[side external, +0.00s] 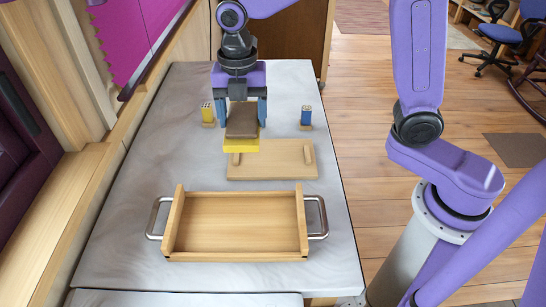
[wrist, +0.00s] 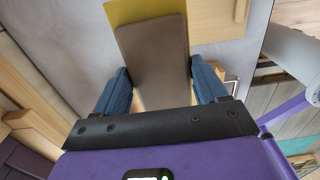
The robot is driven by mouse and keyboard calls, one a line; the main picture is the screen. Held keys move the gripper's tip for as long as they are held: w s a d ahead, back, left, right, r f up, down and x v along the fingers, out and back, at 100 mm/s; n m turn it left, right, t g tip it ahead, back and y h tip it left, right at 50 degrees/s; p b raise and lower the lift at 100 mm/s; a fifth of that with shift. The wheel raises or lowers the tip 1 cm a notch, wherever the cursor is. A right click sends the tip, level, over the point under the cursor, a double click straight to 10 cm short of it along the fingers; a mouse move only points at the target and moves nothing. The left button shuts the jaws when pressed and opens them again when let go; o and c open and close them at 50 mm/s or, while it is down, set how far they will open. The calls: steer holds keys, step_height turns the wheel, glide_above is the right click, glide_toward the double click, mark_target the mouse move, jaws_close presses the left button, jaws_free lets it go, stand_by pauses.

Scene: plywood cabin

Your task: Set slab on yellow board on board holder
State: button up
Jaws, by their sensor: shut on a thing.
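The brown slab (side external: 242,118) is between the blue fingers of my gripper (side external: 241,123), which is shut on it. In the wrist view the slab (wrist: 152,50) reaches out past the fingers (wrist: 162,88). The yellow board (side external: 241,146) lies just under the slab's front end; its corner shows beyond the slab in the wrist view (wrist: 120,11). I cannot tell whether slab and board touch, or whether the board rests on the holder.
A wooden tray (side external: 240,246) with metal handles stands at the front of the grey table (side external: 110,240). A small holder with yellow pieces (side external: 207,113) stands left of my gripper, and one with a blue piece (side external: 306,117) right. A wall runs along the left.

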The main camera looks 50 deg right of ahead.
steer(key=shift+w+d+m, duration=0.15)
steer(key=shift+d+m, duration=0.5)
steer(key=shift+m, duration=0.25)
steer(key=s+d+f+m, duration=0.1)
steer(key=d+f+m, duration=0.2)
steer(key=d+m, duration=1.8)
steer(key=s+a+r+m, duration=0.2)
steer(key=s+a+m, duration=0.45)
steer(key=m, duration=0.95)
steer(key=s+a+r+m, duration=0.3)
steer(key=s+a+m, duration=0.35)
steer(key=m, duration=0.85)
glide_above(272, 156)
steer(key=f, duration=0.9)
steer(key=shift+s+f, duration=0.3)
steer(key=shift+w+f, duration=0.15)
steer(key=shift+f, duration=0.8)
steer(key=shift+w+f, duration=0.1)
steer(key=shift+f, duration=0.85)
